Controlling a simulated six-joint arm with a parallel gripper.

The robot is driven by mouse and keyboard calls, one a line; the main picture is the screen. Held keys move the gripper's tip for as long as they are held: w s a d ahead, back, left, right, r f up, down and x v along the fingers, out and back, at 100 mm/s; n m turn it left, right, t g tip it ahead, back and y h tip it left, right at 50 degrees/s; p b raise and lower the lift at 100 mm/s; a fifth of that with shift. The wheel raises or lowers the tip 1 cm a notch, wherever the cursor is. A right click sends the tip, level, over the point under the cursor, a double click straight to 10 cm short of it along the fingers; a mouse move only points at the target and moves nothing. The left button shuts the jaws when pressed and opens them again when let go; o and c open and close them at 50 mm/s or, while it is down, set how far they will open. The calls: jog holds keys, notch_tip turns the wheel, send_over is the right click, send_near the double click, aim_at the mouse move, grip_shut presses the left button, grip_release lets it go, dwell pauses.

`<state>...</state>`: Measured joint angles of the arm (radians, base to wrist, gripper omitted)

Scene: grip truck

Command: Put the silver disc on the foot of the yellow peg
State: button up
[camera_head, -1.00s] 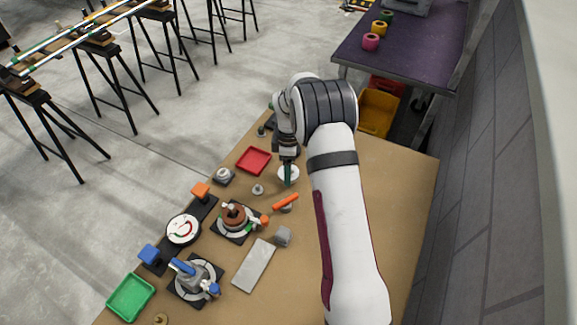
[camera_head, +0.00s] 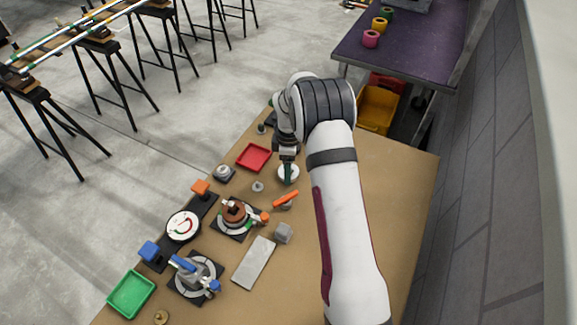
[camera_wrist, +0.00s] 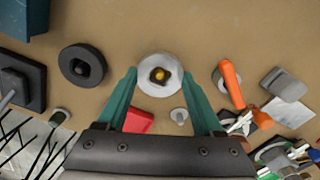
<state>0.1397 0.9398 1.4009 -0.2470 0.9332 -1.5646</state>
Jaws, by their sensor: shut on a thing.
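The silver disc (camera_wrist: 146,84) is a flat round ring, seen between the green fingertips of my gripper (camera_wrist: 160,76) in the wrist view. My gripper is shut on the disc by its rim. The yellow peg (camera_wrist: 160,74) shows as a small yellow tip within the disc's central hole. The peg's foot is hidden by the disc, and I cannot tell how high the disc is above it. In the head view the disc (camera_head: 294,177) shows pale under my gripper (camera_head: 288,175), partly covered by the fingers.
A dark round piece (camera_wrist: 72,56) lies left of the disc in the wrist view. An orange-handled tool (camera_wrist: 231,84) lies to the right. A red tray (camera_head: 254,157), small silver knob (camera_head: 258,186) and brown-topped fixture (camera_head: 235,215) stand nearby. The board right of my arm is clear.

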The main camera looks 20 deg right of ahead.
jog(key=shift+f, duration=0.4)
dwell(0.7)
jog(key=o, duration=1.5)
jog(key=shift+c, duration=0.2)
jog(key=shift+r, duration=3.75)
